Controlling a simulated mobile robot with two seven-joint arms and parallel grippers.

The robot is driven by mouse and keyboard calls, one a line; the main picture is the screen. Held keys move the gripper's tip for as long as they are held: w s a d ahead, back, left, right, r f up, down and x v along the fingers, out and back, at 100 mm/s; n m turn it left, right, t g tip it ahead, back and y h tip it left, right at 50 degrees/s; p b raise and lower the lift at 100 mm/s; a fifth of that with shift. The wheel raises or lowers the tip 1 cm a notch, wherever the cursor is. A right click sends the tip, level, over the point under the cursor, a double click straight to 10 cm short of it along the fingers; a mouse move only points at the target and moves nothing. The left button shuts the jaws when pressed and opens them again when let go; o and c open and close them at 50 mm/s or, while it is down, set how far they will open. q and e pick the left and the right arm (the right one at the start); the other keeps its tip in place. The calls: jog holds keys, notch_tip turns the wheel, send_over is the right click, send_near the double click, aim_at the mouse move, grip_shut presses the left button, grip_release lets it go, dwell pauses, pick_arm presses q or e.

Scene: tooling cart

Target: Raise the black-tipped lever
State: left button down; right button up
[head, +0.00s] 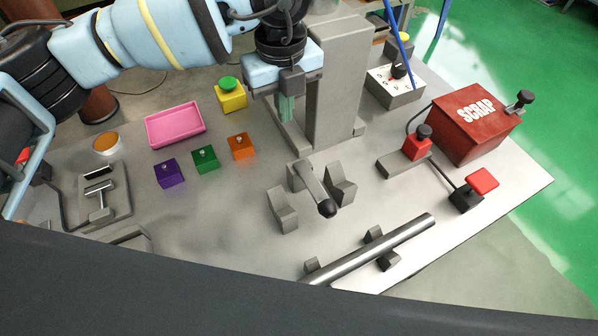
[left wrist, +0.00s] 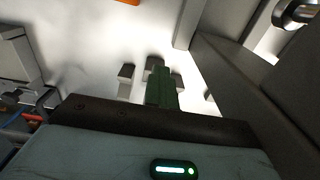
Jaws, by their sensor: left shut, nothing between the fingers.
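The black-tipped lever (head: 316,187) is a short grey arm with a black knob, near the centre of the bench in the head view. It slants down toward the viewer from a grey pivot block, between two grey side blocks (head: 283,210). My left gripper (head: 287,110) is above and behind the lever, beside the grey column, apart from the lever. Its green fingers are shut and empty, pointing down. In the left wrist view the closed fingers (left wrist: 161,88) cover part of the grey blocks (left wrist: 126,80); I cannot make out the lever there. My right gripper is not in view.
A tall grey column (head: 338,85) stands right beside my left gripper. A steel bar (head: 370,247) lies in front of the lever. Purple, green and orange (head: 241,146) blocks and a pink tray (head: 175,124) are left. A red SCRAP box (head: 468,125) and switches are right.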

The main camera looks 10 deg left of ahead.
pick_arm(q)
jog(key=shift+f, duration=0.1)
jog(key=shift+w+a+f, duration=0.4)
jog(key=shift+w+f, duration=0.2)
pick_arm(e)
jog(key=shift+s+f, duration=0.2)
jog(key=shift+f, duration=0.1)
pick_arm(q)
jog(key=c, duration=2.1)
grip_release()
jog(key=shift+c, duration=0.2)
jog(key=o, duration=1.1)
jog(key=shift+o, duration=0.2)
jog(key=shift+s, duration=0.1)
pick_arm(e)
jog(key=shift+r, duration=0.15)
pick_arm(q)
jog(key=shift+s+d+p, duration=0.5)
jog(key=shift+s+d, duration=0.15)
jog(key=shift+s, duration=0.25)
jog(key=shift+s+d+p, duration=0.45)
jog(key=shift+s+d, duration=0.2)
jog(key=shift+s, duration=0.2)
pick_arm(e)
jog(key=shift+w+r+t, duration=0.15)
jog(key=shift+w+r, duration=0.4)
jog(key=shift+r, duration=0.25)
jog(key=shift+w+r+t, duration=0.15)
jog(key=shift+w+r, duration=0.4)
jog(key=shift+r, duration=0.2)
